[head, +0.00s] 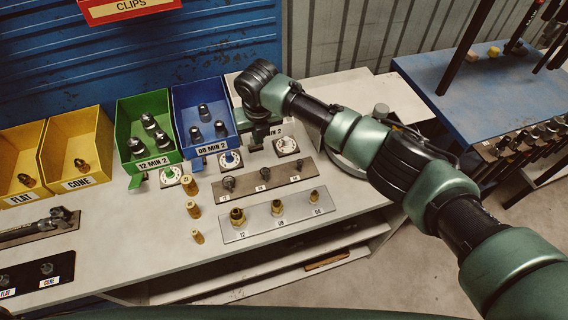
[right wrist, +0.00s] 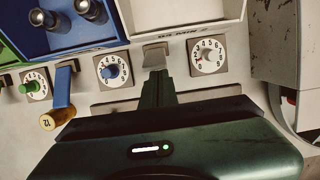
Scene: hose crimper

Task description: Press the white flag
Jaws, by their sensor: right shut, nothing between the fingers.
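The white flag (right wrist: 155,56) is a small pale tab at the front of the white bin (right wrist: 185,12). It stands between the blue-knobbed dial (right wrist: 113,70) and the white-knobbed dial (right wrist: 208,57). My right gripper (right wrist: 157,78) is shut and empty, with its narrow fingertips just below the flag in the right wrist view. I cannot tell whether they touch it. In the head view my right gripper (head: 259,138) is over the bench beside the blue bin, and my arm hides the flag there. My left gripper is not in view.
A blue flag (right wrist: 63,86) stands left, with a brass fitting (right wrist: 58,118) close by. Green (head: 146,134) and blue (head: 203,117) bins hold dark fittings. A metal plate (head: 276,219) with brass fittings lies in front. A blue table (head: 480,85) stands at right.

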